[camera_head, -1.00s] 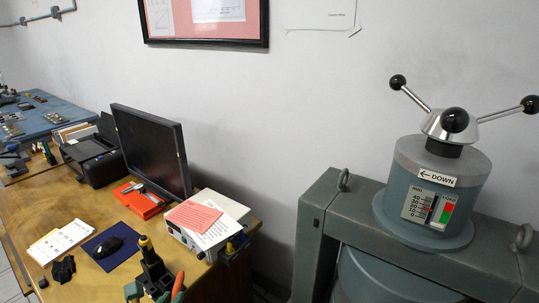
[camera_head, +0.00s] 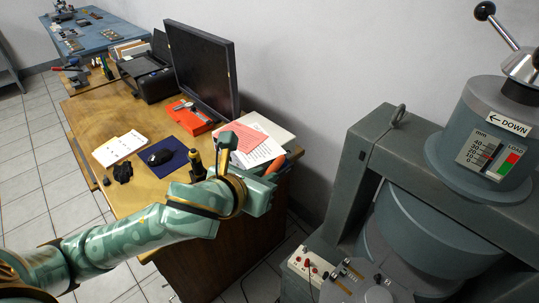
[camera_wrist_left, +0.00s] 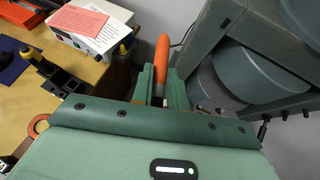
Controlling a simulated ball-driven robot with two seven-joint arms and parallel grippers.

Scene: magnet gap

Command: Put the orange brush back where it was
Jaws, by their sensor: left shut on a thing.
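The orange brush (camera_head: 275,165) is held in my left gripper (camera_head: 264,182), past the desk's right end. In the left wrist view its orange handle (camera_wrist_left: 161,65) points up and away between the two green fingers (camera_wrist_left: 161,88), which are shut on it. Its lower end is hidden by the gripper. A black holder (camera_wrist_left: 66,82) stands on the desk to the left of the gripper, with a yellow-and-black tool (camera_wrist_left: 32,57) in or beside it. In the head view my arm hides most of the holder; the tool's tip (camera_head: 195,157) shows. My right gripper is not in view.
A white box with papers (camera_head: 262,143) stands at the desk's right end, close behind the gripper. A monitor (camera_head: 201,70), mouse (camera_head: 160,156) and orange tray (camera_head: 192,119) are on the desk. The large grey magnet (camera_head: 350,170) stands to the right, above a floor gap.

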